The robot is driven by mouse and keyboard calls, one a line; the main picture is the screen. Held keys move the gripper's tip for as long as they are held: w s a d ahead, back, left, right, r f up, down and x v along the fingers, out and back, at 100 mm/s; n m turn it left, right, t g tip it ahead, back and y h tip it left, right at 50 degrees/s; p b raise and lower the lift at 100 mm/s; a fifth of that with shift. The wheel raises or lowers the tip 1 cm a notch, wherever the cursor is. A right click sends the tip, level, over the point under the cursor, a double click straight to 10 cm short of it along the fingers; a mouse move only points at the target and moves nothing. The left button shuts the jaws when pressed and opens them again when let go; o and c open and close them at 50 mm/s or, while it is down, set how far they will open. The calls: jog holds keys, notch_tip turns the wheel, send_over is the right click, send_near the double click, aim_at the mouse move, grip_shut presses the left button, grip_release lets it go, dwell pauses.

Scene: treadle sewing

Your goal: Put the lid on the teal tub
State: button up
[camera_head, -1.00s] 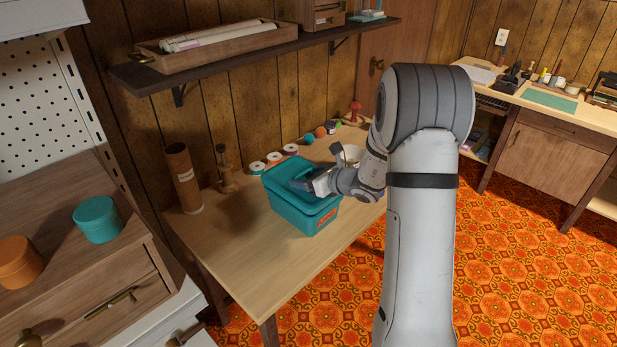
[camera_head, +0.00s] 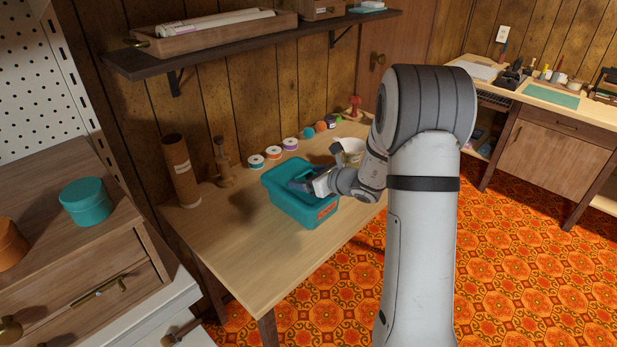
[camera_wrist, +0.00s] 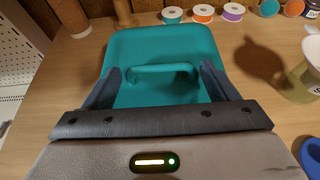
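The teal tub (camera_head: 298,212) stands on the light wooden table, with an orange label on its front. The teal lid (camera_wrist: 160,42) lies across the tub's top and looks about level; my gripper and arm hide part of its rim in the head view. The lid has a raised teal bar handle (camera_wrist: 162,70). My gripper (camera_wrist: 160,78) is over the lid, its dark fingers spread wide on either side of the handle, with a small gap showing at each end. It also shows above the lid in the head view (camera_head: 302,183).
A cardboard tube (camera_head: 180,172) and a wooden stand (camera_head: 223,165) are left of the tub. Several thread spools (camera_head: 273,152) line the back. A shelf (camera_head: 250,47) overhangs the table. The table's front left is clear.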

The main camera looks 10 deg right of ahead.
jog(key=o, duration=0.4)
jog(key=shift+c, duration=0.2)
jog(key=v, duration=0.7)
jog(key=shift+s+d+r, duration=0.15)
jog(key=shift+s+d, duration=0.05)
jog(key=shift+s, duration=0.1)
jog(key=s+a+r+n+g+p, duration=0.1)
jog(key=s+a+r+n+g, duration=0.35)
jog(key=s+n, duration=0.3)
jog(key=s+a+r+n+g+p, duration=0.2)
jog(key=s+a+r+n+g, duration=0.1)
jog(key=s+a+n, duration=0.4)
jog(key=s+d+r+n+h+p, duration=0.1)
jog(key=s+d+r+n+h, duration=0.1)
jog(key=s+n, duration=0.5)
jog(key=s+d+r+n+g+h+p, duration=0.1)
jog(key=s+d+r+n+h+p, duration=0.1)
jog(key=s+d+n+h, duration=0.2)
jog(key=s+n+h, duration=0.1)
jog(key=s+n, duration=0.2)
jog(key=s, duration=0.1)
jog(key=shift+s+d+r+n, duration=0.15)
jog(key=shift+d+r+n, duration=0.05)
jog(key=shift+d+n, duration=0.2)
